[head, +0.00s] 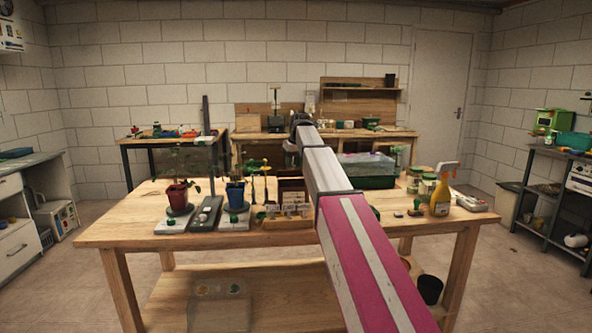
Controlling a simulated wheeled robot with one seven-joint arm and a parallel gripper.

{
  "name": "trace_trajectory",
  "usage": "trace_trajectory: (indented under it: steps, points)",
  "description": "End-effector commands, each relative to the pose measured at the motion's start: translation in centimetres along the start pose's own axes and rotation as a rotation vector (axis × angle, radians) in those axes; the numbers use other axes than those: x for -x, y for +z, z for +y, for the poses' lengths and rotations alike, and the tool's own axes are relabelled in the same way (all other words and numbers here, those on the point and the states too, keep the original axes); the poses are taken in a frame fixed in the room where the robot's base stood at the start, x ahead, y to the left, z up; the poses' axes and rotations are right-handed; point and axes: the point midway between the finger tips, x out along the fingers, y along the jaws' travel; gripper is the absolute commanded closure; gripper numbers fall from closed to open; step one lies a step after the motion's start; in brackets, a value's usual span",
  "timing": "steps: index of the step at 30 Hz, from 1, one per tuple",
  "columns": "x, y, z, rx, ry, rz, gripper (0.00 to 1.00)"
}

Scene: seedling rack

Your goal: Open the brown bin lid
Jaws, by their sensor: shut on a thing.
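The brown bin (291,190) is a small dark brown box near the middle of the wooden table, behind a row of small white labels. Its right side is partly covered by my arm. My arm reaches forward over the table, and its end with my gripper (292,158) is just above and behind the bin. My gripper is small and mostly hidden by my own wrist, and it is shut on the brown bin lid at the bin's top. The fingertips and the lid's exact angle are too small to make out.
Left of the bin stand a blue pot (236,194) and a red pot (178,196) with seedlings. The table's front left is clear.

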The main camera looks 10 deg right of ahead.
Motion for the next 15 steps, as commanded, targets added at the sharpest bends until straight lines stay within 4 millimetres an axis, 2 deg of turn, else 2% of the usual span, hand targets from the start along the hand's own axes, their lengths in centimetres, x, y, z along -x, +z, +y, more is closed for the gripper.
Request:
trace_trajectory:
  steps: [1,15]
  points:
    - [0.2,-1.2,0.6,-0.002,0.008,0.009,1.0]
    - [0.8,-5.9,2.6,-0.002,0.011,0.006,1.0]
